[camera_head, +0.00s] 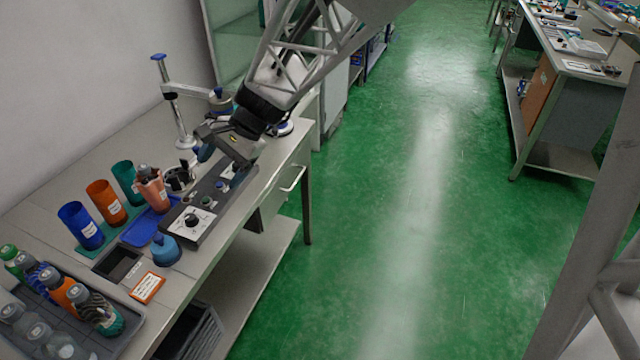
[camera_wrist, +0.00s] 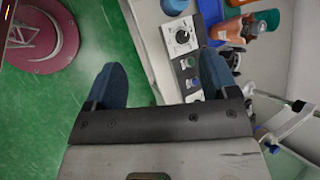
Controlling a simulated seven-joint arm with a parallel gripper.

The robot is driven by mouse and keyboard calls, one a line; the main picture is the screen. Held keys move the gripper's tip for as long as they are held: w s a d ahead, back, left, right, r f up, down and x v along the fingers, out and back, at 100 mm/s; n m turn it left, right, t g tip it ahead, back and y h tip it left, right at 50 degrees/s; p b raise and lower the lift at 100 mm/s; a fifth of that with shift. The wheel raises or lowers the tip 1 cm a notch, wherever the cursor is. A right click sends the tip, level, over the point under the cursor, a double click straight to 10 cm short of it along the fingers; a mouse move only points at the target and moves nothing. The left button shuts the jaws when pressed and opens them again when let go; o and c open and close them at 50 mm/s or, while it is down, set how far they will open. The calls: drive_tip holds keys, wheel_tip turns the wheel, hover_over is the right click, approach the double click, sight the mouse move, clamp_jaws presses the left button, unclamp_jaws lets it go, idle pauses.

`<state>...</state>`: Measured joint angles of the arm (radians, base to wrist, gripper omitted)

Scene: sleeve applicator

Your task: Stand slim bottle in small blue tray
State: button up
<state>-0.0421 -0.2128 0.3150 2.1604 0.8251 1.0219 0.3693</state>
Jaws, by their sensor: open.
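The small blue tray (camera_head: 139,232) lies on the bench left of the control box; part of it shows in the wrist view (camera_wrist: 211,10). A salmon-orange bottle-like piece (camera_head: 152,192) with a dark top stands upright at the tray's far end. I cannot tell whether it is on the tray or just behind it. Several capped bottles stand in a dark rack (camera_head: 125,338) at the lower left; I cannot tell which bottle is the slim one. My gripper (camera_head: 224,155) is open and empty above the far part of the control box. Its spread fingers show in the wrist view (camera_wrist: 160,72).
The control box (camera_head: 205,211) has a knob and buttons. Blue (camera_head: 81,226), orange (camera_head: 106,203) and teal (camera_head: 127,184) cups stand behind the tray. A blue squat bottle (camera_head: 165,251), dark bin (camera_head: 118,264) and orange-edged card (camera_head: 147,288) are in front. A post with an arm (camera_head: 178,110) stands behind.

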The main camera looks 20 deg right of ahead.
drive_tip(key=s+d+r+n+h, duration=0.1)
drive_tip(key=s+d+n+h, duration=0.1)
drive_tip(key=s, duration=0.5)
drive_tip(key=s+d+r+n+t+h, duration=0.1)
drive_tip(key=s+d+r+n+h, duration=0.1)
drive_tip(key=s+d, duration=0.5)
drive_tip(key=s+d+r+n+t+h, duration=0.1)
drive_tip(key=s+d+n+h, duration=0.3)
drive_tip(key=s, duration=0.5)
drive_tip(key=shift+d+r+n, duration=0.35)
drive_tip(key=shift+r+n, duration=0.25)
